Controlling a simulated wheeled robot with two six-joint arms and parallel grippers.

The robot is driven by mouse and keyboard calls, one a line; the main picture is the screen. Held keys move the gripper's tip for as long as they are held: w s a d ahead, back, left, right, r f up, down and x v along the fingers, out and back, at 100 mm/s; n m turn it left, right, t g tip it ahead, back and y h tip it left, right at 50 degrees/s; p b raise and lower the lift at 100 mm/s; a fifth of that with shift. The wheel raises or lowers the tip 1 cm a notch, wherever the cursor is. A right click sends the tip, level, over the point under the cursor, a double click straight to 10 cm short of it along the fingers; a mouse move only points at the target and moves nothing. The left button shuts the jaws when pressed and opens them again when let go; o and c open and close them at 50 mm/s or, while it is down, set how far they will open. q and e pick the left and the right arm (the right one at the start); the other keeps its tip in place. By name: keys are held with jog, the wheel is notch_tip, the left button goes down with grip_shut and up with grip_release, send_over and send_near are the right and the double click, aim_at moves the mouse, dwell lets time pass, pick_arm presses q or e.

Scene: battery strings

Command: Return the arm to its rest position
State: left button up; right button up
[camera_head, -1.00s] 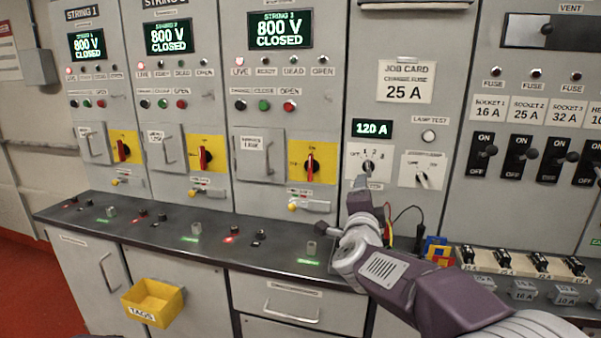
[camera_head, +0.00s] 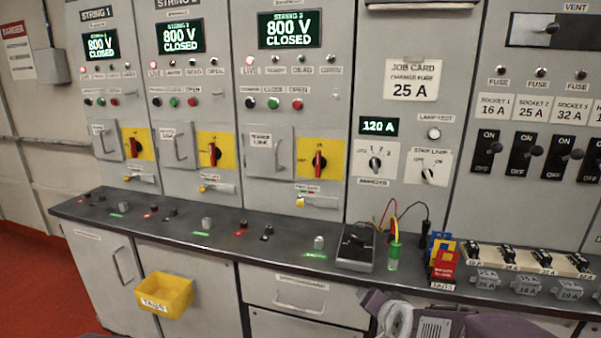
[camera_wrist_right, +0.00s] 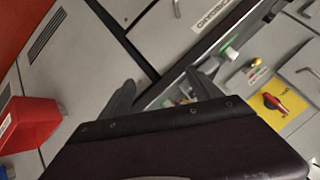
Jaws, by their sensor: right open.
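My right arm (camera_head: 450,325) shows at the bottom right of the head view, low in front of the drawers and below the counter's front edge. Its gripper cannot be made out clearly there. In the right wrist view my right gripper (camera_wrist_right: 163,92) has its two dark fingers spread apart, with nothing between them. The fingers point toward the cabinet fronts and the counter edge. My left gripper is in neither view.
The dark counter (camera_head: 180,232) carries small terminals, a black meter (camera_head: 357,248), a green-handled tool (camera_head: 393,257), coloured tags (camera_head: 443,265) and several fuses. A yellow tag bin (camera_head: 165,293) hangs on the cabinet front. A red box (camera_wrist_right: 28,125) shows in the wrist view. Red floor lies at left.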

jog(key=s+f+n+g, duration=0.4)
jog(key=s+f+g, duration=0.15)
jog(key=s, duration=0.55)
jog(key=s+f+n+g, duration=0.4)
jog(key=s+f, duration=0.3)
jog(key=s, duration=0.3)
notch_tip(320, 180, up, 15)
jog(key=p, duration=1.5)
jog(key=shift+w+a+y, duration=0.15)
jog(key=shift+a+y, duration=0.05)
jog(key=shift+y, duration=0.1)
jog(key=shift+t, duration=0.25)
